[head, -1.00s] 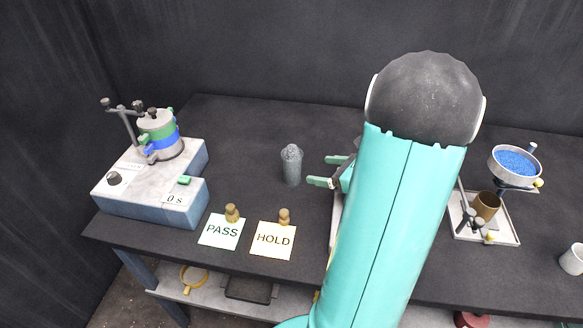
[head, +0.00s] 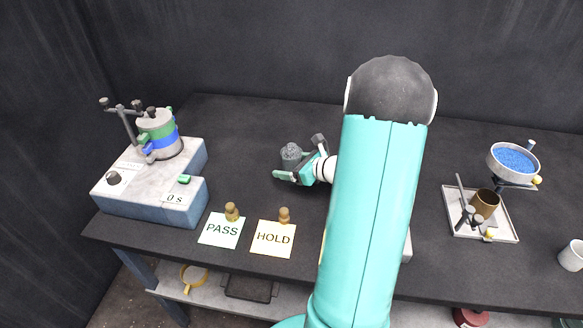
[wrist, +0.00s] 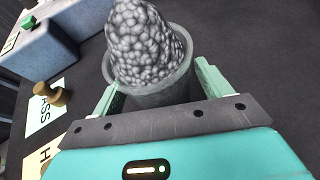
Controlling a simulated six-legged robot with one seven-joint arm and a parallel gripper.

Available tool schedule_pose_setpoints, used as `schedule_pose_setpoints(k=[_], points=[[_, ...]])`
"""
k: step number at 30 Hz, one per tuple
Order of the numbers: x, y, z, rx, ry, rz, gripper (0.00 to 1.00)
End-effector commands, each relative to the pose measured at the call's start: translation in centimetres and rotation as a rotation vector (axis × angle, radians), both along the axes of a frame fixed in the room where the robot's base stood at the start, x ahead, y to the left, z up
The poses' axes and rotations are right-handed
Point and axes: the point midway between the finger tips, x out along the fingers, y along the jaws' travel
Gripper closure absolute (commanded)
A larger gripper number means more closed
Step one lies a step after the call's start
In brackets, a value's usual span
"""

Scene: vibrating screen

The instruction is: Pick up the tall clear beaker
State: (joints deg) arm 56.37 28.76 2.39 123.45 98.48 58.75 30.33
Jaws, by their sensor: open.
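The tall clear beaker (head: 291,158), heaped with grey granules, stands upright on the dark table left of my arm. My gripper (head: 294,166) is open and reaches it from the right. In the wrist view the beaker (wrist: 160,96) lies between the two green fingers of my gripper (wrist: 156,86), one on each side. The fingers sit below its rim. I cannot tell whether either finger touches the glass. The beaker's lower part is hidden by the gripper.
The shaker machine (head: 150,185) stands at the left. PASS (head: 221,231) and HOLD (head: 273,239) cards, each with a brass weight, lie in front. At right are a tray (head: 505,228) with a brown cup (head: 485,204), a blue-filled pan (head: 514,161) and a white cup (head: 573,256).

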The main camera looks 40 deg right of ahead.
Motion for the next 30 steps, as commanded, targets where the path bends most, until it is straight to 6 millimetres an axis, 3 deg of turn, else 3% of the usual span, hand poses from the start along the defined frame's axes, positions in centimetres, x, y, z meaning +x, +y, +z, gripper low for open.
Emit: schedule_pose_setpoints(k=[4, 12, 23, 30], points=[[0.0, 0.0, 0.0, 0.000, 0.000, 0.000, 0.27], [0.0, 0.0, 0.1, -0.001, -0.001, 0.000, 0.76], [0.0, 0.0, 0.7, -0.002, -0.002, 0.000, 0.77], [-0.1, 0.3, 3.8, -0.005, -0.004, 0.002, 0.77]])
